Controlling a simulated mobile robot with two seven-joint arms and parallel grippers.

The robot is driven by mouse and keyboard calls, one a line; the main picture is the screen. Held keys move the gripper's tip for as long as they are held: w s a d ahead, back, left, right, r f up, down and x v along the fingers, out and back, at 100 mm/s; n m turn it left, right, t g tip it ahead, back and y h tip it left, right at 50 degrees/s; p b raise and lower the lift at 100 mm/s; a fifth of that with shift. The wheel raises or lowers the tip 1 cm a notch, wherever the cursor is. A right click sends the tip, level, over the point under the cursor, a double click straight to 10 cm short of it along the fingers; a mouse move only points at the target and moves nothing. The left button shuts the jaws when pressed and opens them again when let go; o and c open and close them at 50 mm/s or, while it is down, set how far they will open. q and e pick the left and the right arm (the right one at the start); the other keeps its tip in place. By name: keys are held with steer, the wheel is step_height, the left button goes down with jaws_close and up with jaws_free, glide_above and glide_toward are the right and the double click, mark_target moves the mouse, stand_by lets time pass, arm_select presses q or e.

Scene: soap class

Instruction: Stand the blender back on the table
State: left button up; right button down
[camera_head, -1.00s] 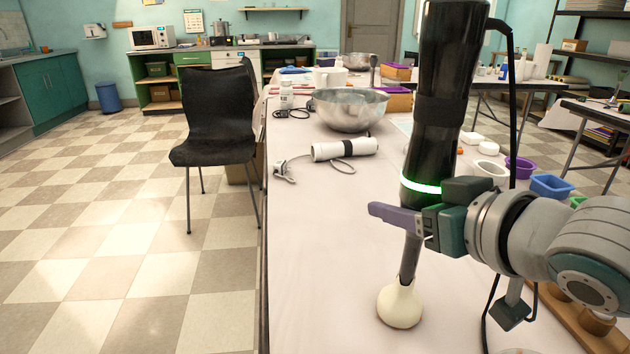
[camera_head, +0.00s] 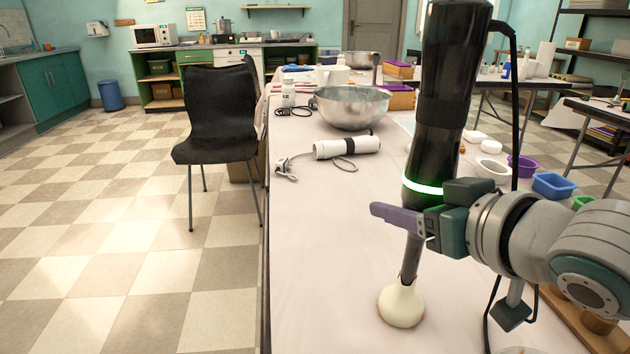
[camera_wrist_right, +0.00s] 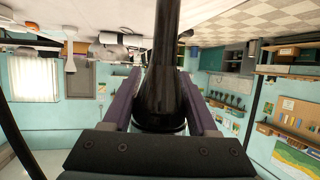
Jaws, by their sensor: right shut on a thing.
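The blender (camera_head: 440,110) is a tall black stick blender with a glowing green ring, a grey shaft and a cream bell-shaped foot. It is near upright, its top leaning slightly right in the head view. My right gripper (camera_head: 400,218) is shut on it just below the green ring. In the right wrist view the dark blender body (camera_wrist_right: 158,85) lies between the purple fingers. The foot is at the surface of the pale table (camera_head: 325,250); I cannot tell whether it touches. My left gripper is not in view.
A white cylindrical device (camera_head: 346,147) with a cord lies behind on the table, near a metal bowl (camera_head: 350,108). Small tubs, purple (camera_head: 521,166) and blue (camera_head: 553,185), stand at right. A black cord hangs beside the blender. The table's left front is clear. A black chair (camera_head: 215,115) stands left.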

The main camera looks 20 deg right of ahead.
steer(key=shift+r, duration=0.15)
steer(key=shift+c, duration=2)
jaws_free()
steer(key=o, duration=0.3)
steer(key=shift+o, duration=0.5)
steer(key=shift+f, duration=0.25)
steer(key=shift+r, duration=0.1)
